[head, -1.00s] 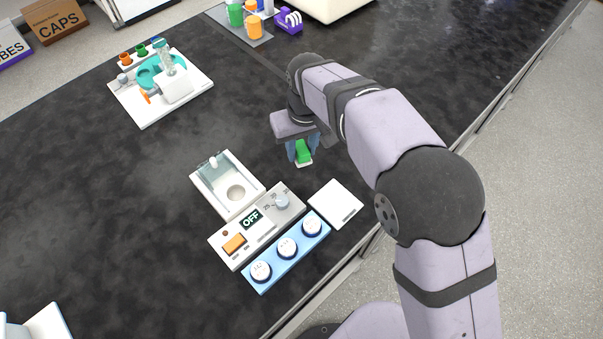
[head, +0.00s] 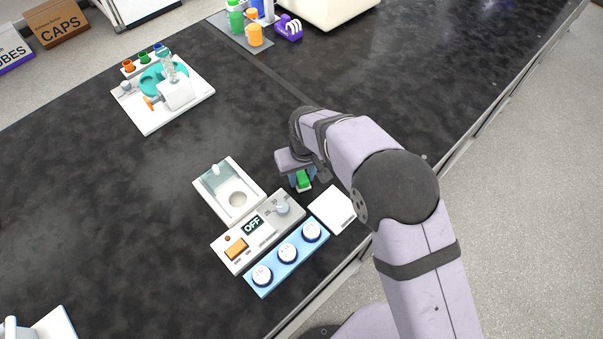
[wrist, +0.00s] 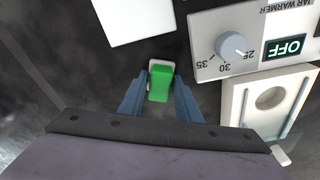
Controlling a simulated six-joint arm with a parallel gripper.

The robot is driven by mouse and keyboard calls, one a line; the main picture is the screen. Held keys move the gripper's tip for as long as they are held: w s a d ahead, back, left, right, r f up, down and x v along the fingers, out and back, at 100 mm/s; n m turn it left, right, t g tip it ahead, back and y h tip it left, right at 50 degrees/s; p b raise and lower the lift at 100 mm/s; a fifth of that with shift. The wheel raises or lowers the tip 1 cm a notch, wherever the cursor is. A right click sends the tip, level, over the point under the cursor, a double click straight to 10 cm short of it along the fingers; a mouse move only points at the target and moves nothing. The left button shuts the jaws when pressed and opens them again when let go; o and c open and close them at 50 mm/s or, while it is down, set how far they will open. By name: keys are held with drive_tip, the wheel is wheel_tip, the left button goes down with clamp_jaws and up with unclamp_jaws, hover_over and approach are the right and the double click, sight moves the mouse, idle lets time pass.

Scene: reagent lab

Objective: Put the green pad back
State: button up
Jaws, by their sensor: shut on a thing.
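The green pad (head: 304,181) is a small green block with a white edge at its front end. It also shows in the wrist view (wrist: 159,86), between the two blue-grey fingers. My gripper (head: 302,182) is shut on it, just behind the white square plate and right of the warmer's tray. In the wrist view my gripper (wrist: 160,95) has one finger on each side of the pad. I cannot tell how high the pad is above the table.
The jar warmer (head: 257,232) reads OFF, with a knob. Beside it are a white tray (head: 221,198), a blue strip with three white knobs (head: 288,262) and a white square plate (head: 333,208). A white station (head: 150,118) stands farther back. Dark table is clear behind my gripper.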

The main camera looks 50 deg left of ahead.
sight(304, 180)
drive_tip(key=shift+f, duration=0.15)
drive_tip(key=shift+f, duration=0.15)
drive_tip(key=o, duration=1)
wheel_tip(304, 180, up, 12)
drive_tip(key=d+b, duration=0.1)
drive_tip(key=b, duration=0.1)
drive_tip(key=shift+s+d+r+b, duration=0.15)
drive_tip(key=shift+s+r+b, duration=0.05)
drive_tip(key=shift+s+b, duration=0.15)
drive_tip(key=shift+w, duration=0.1)
